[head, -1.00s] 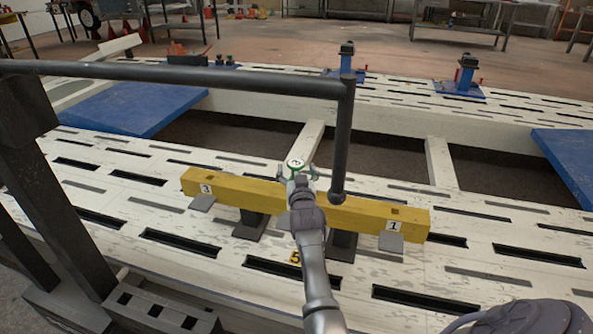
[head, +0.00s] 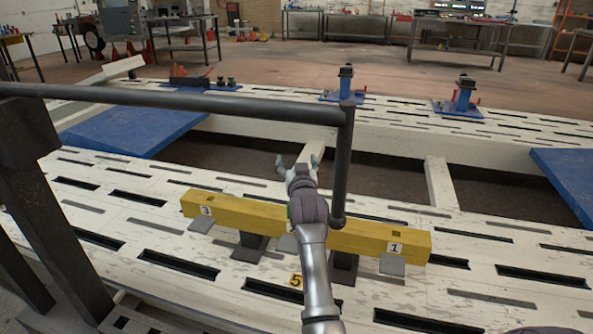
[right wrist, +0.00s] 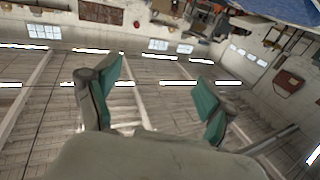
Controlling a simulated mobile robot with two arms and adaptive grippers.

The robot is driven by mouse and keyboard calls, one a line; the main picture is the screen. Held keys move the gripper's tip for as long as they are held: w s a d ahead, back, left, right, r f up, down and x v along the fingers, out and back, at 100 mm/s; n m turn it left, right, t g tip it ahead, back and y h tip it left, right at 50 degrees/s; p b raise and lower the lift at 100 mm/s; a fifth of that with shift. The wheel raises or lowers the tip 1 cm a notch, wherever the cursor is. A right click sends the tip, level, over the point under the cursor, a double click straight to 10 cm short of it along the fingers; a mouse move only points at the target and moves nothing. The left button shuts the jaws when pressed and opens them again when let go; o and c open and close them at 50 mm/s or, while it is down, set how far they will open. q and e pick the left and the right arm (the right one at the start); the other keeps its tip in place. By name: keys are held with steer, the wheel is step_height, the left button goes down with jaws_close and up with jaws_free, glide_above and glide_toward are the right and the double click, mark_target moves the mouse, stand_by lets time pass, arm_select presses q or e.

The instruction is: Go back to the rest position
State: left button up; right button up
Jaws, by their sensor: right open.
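My right gripper (head: 295,165) is above and just beyond the middle of a yellow beam (head: 350,240) in the head view, and my arm hides part of the beam. In the right wrist view the two green-tipped fingers of my right gripper (right wrist: 158,90) stand wide apart with nothing between them. Behind them that view shows the ceiling and walls of the hall, upside down or tilted. My left gripper is in neither view.
A black pipe frame (head: 200,102) spans the left, its end hanging close to my right arm. The slotted white bench (head: 490,235) carries the beam on dark supports. Blue panels (head: 130,130) lie at both sides. Blue clamps (head: 460,100) stand on the far rail.

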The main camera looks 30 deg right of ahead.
stand_by(0.4)
